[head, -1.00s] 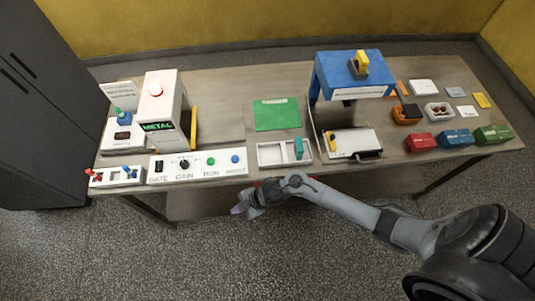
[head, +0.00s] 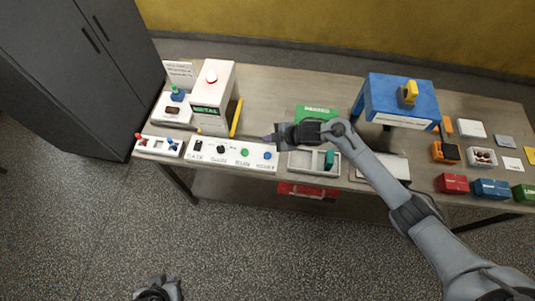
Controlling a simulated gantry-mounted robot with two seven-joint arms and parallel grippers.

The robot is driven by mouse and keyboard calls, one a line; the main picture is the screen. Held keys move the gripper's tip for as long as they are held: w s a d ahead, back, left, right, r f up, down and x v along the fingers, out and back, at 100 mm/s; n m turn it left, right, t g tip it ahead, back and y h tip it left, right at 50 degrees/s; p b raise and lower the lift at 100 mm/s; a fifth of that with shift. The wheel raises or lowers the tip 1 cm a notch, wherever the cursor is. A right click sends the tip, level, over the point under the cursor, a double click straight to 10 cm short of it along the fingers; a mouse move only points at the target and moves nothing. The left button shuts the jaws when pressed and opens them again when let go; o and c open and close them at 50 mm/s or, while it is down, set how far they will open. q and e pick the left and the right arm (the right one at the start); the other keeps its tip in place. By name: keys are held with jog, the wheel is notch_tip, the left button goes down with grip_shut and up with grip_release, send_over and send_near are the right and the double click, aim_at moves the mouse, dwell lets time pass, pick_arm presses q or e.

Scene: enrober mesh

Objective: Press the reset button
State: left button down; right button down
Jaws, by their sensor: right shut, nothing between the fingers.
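The white control panel (head: 208,154) lies along the front left of the table. It carries a black switch, a black GAIN knob (head: 220,149), a green RUN button (head: 244,152) and a blue button (head: 267,155) at its right end, labelled RESET. My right gripper (head: 269,138) is shut and empty. It points left in the picture, just behind and above the blue button; I cannot tell its exact height. The blue button is uncovered. A dark part of my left gripper (head: 158,291) shows at the bottom edge, cut off, its fingers unclear.
A white machine with a red lamp (head: 211,78) and METAL display stands behind the panel, beside a yellow bar (head: 236,118). A white tray (head: 314,172) and blue stand (head: 400,108) are to the right.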

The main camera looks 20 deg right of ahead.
jog(key=shift+f, duration=0.15)
jog(key=b, duration=0.7)
send_over(269, 156)
notch_tip(269, 156, down, 6)
jog(key=shift+s+f, duration=0.1)
jog(key=shift+f, duration=0.15)
jog(key=shift+f+b, duration=0.45)
jog(key=shift+f, duration=0.6)
jog(key=shift+f, duration=0.15)
dwell(0.9)
jog(key=shift+f, duration=0.25)
jog(key=shift+f+b, duration=0.2)
jog(key=shift+b, duration=0.15)
dwell(0.4)
